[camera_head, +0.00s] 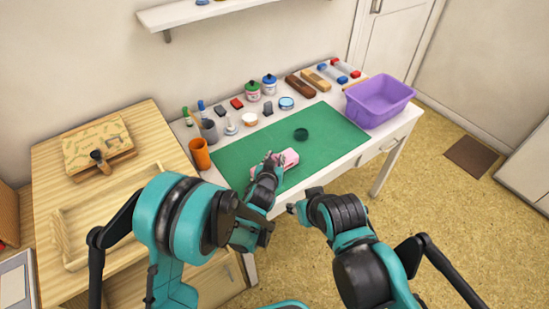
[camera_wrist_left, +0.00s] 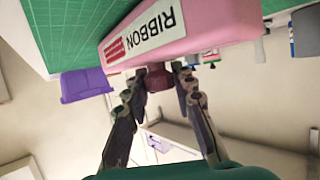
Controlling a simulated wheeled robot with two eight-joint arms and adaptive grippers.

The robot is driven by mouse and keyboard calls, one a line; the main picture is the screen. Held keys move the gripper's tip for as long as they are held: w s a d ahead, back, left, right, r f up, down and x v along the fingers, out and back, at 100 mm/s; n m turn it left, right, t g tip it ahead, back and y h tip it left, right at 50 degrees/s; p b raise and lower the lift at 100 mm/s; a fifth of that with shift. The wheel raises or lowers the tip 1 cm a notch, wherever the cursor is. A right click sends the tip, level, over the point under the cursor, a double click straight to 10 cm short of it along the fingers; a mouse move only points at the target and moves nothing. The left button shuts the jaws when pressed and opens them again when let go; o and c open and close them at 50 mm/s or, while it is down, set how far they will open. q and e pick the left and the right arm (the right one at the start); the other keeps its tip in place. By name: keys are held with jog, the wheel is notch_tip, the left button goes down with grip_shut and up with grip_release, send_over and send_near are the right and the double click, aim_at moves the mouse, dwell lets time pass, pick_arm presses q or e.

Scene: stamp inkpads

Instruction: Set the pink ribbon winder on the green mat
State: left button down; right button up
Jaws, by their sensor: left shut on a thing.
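The pink ribbon winder (camera_head: 289,158) is at the green mat (camera_head: 238,156), near its front edge, in the head view. In the left wrist view the winder (camera_wrist_left: 215,22) shows a white label reading "RIBBON" and a dark reddish knob (camera_wrist_left: 158,79). My left gripper (camera_wrist_left: 160,72) is shut on that knob, with a finger on each side. I cannot tell whether the winder touches the mat. My right gripper (camera_head: 292,208) is in front of the table; its fingers are too small to judge.
An orange cup (camera_head: 200,153) stands at the left, a purple bin (camera_head: 379,101) at the right. Bottles, pads and wooden blocks line the back. The mat's right part is clear.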

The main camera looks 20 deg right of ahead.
pick_arm(q)
jog(key=shift+f, duration=0.15)
jog(key=c, duration=1.3)
grip_release()
jog(key=shift+w, duration=0.1)
jog(key=shift+o, duration=0.2)
jog(key=shift+r, duration=0.25)
jog(key=p+v, duration=0.2)
jog(key=v, duration=1)
